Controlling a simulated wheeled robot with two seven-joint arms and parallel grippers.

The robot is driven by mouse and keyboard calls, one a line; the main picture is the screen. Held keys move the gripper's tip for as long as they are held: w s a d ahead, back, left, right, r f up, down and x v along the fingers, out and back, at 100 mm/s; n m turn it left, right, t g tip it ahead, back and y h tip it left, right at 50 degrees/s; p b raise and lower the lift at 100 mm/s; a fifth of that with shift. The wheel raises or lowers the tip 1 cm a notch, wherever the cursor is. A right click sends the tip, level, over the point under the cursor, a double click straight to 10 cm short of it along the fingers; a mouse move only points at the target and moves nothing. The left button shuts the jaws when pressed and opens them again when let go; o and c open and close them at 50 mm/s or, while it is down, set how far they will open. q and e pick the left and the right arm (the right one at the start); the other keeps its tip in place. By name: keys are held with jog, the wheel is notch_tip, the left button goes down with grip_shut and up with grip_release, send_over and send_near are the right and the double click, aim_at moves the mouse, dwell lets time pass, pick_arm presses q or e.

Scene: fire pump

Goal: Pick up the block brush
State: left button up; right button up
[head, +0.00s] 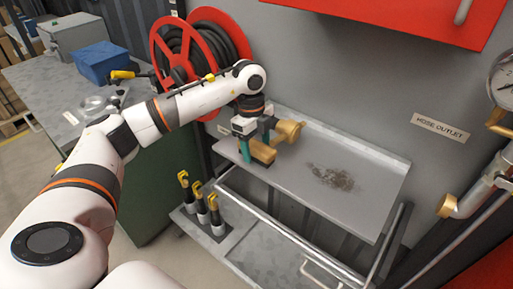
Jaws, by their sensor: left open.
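The block brush (262,153), a small tan wooden block, lies near the left end of the grey metal shelf (374,203). My left gripper (257,142) reaches down over it from above, its teal fingers open and on either side of the block or close to it. I cannot tell whether the fingers touch it. The gripper hides part of the brush, and its bristles cannot be made out. My right gripper is not in view.
A brass fitting (289,130) lies just behind the brush. A dark dirt patch (333,178) marks the shelf's middle, which is otherwise bare. A red hose reel (176,62) stands behind my left arm. A brass outlet (447,206) juts out at the right.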

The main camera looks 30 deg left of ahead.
pick_arm(q)
jog(key=shift+f, duration=0.25)
jog(key=c, duration=1.1)
jog(key=shift+r+b, duration=0.25)
jog(key=shift+b, duration=0.25)
jog(key=shift+s, duration=0.35)
jog(key=shift+s+a+r+b, duration=0.15)
jog(key=shift+s+b, duration=0.55)
jog(key=shift+s, duration=2.2)
jog(key=shift+s+a+f+b, duration=0.1)
jog(key=shift+s+a+b, duration=0.4)
jog(key=shift+s, duration=2.35)
jog(key=shift+s+r+b, duration=0.1)
jog(key=shift+s+b, duration=0.75)
jog(key=shift+s, duration=2.05)
